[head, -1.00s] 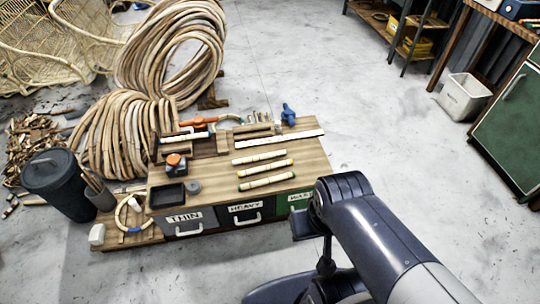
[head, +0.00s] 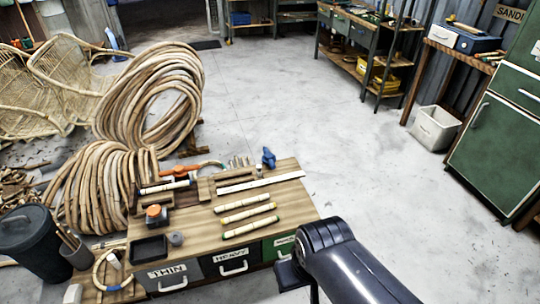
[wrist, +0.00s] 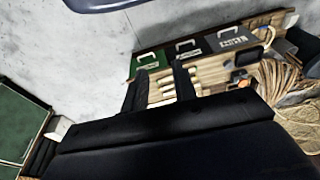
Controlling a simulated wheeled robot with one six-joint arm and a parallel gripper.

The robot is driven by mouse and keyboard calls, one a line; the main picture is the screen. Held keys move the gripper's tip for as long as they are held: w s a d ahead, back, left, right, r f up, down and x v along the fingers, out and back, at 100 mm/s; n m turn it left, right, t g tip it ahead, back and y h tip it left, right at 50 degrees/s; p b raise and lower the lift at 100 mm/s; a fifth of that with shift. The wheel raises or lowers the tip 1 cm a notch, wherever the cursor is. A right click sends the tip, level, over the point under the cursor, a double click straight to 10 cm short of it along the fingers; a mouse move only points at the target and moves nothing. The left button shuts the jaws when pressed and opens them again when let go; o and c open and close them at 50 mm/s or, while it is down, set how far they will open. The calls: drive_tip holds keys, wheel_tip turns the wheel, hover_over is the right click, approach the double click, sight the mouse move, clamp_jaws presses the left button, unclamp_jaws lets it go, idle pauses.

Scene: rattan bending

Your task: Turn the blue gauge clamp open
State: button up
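The blue gauge clamp (head: 268,157) stands at the far right part of the wooden workbench (head: 185,223), behind a pale ruler-like strip (head: 261,182). I cannot make out its jaw or handle position at this size. My gripper shows in the wrist view (wrist: 159,82) with its two dark fingers apart and nothing between them. The bench front and rattan pieces lie beyond the fingers. In the head view my arm is at the lower right, off the bench's front right corner and well apart from the clamp. I cannot pick out the clamp in the wrist view.
Several rattan pieces (head: 248,214) lie on the bench. An orange-topped item (head: 156,214) and a black tray (head: 149,247) are at its left. Labelled drawers (head: 232,262) line the front. Large rattan coils (head: 148,85) stand behind.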

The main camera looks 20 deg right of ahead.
drive_tip(key=a+f+m+y+b, duration=0.1)
drive_tip(key=f+b, duration=0.2)
drive_tip(key=w+a+f+m+g+y+b, duration=0.1)
drive_tip(key=a+f+m+b, duration=0.1)
drive_tip(key=f, duration=0.1)
drive_tip(key=w+a+f+m+y+b, duration=0.1)
drive_tip(key=f+b, duration=0.2)
drive_tip(key=f, duration=0.1)
drive_tip(key=shift+w+a+f+b, duration=0.1)
drive_tip(key=shift+w+a+b, duration=0.05)
drive_tip(key=shift+a+b, duration=0.15)
clamp_jaws()
drive_tip(key=w+a+f+m+t+y+b, duration=0.1)
drive_tip(key=w+f+m+y+b, duration=0.1)
drive_tip(key=w+f+m+b, duration=0.4)
drive_tip(key=w+a+f+m+t+y+b, duration=0.1)
drive_tip(key=w+f+m+b, duration=0.5)
drive_tip(key=f, duration=0.8)
drive_tip(key=w+a+f+m+t+y+b, duration=0.1)
drive_tip(key=w+f+m+t+y+b, duration=0.1)
drive_tip(key=w+f+m+b, duration=0.4)
wheel_tip(320, 180, down, 4)
drive_tip(key=m+b, duration=0.2)
drive_tip(key=b, duration=0.3)
drive_tip(key=shift+y, duration=0.4)
